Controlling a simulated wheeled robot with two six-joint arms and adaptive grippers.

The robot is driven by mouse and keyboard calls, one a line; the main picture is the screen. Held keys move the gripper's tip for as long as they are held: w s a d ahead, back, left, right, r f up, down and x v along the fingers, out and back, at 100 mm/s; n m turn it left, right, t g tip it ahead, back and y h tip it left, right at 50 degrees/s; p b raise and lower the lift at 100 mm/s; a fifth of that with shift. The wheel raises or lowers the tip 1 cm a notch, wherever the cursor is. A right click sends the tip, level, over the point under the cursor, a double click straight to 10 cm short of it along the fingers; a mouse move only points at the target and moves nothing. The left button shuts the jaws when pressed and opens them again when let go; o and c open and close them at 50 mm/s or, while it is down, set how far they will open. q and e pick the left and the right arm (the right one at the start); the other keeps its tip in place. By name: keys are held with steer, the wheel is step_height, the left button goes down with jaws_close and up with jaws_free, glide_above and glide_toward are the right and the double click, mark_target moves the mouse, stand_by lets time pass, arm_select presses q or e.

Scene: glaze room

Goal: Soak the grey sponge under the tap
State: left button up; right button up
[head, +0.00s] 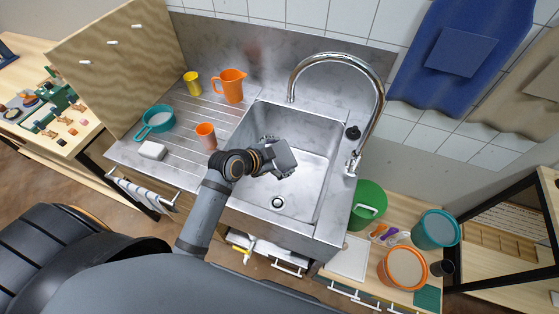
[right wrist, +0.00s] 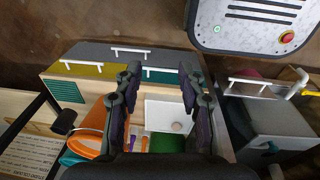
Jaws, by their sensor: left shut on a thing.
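My left gripper (head: 272,156) is shut on the grey sponge (head: 286,155), a flat grey block. I see no clear stream of water. My right gripper (right wrist: 157,92) shows in the right wrist view, open, with nothing between its fingers.
A green container (head: 369,203) and buckets stand at the right.

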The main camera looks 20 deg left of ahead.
mark_target(281, 151)
arm_select(q)
steer(key=w, duration=0.1)
steer(key=w+f+b, duration=0.1)
steer(key=w, duration=0.1)
steer(key=shift+w+d+b, duration=0.15)
steer(key=shift+b, duration=0.15)
steer(key=w+f+b, duration=0.1)
steer(key=w+b, duration=0.2)
steer(key=w, duration=0.5)
steer(key=shift+w+f, duration=0.15)
arm_select(e)
steer(key=f, duration=0.5)
steer(key=shift+w+d+f, duration=0.15)
steer(key=shift+d+f, duration=0.05)
steer(key=shift+d, duration=0.05)
steer(key=shift+d, duration=0.15)
